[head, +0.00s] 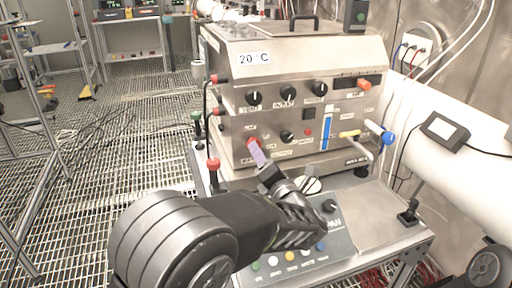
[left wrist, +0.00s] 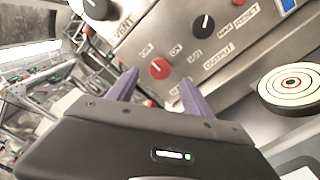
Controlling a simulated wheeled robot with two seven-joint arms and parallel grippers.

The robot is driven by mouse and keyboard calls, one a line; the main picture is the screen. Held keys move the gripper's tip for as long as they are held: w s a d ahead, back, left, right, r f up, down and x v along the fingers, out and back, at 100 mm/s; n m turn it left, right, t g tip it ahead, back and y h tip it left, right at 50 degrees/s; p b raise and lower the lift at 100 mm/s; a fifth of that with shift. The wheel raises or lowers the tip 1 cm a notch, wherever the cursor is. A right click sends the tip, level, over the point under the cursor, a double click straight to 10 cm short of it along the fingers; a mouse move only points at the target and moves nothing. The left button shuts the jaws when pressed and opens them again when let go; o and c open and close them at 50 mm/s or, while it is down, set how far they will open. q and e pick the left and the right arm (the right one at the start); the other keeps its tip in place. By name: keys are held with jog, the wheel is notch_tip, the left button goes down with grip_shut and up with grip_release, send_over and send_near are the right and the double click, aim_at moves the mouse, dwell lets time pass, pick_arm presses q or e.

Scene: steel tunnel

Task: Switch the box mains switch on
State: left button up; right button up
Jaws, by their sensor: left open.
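The box is a steel cabinet (head: 292,100) with a "20 °C" label and several knobs on its front. A red rotary knob (left wrist: 159,68), with "OFF" and "ON" printed above it, sits on the lower panel. In the head view its red edge shows (head: 251,142), partly hidden by the gripper. The direction of its pale mark is hard to tell. My left gripper (head: 257,153) is open in front of the knob. In the left wrist view the purple fingers of the gripper (left wrist: 157,82) stand apart on either side of the knob's lower part; contact cannot be told. My right gripper is not in view.
A black knob (left wrist: 202,25) marked "OUTPUT" is right of the red one. A round target disc (left wrist: 291,86) lies below the panel. A button panel (head: 305,262) is under my arm. A red-topped post (head: 213,164) stands left; a yellow-handled lever (head: 350,134) is right.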

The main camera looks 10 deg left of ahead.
pick_arm(q)
jog(key=x, duration=0.5)
jog(key=shift+w+p, duration=0.2)
jog(key=shift+p, duration=0.2)
grip_shut()
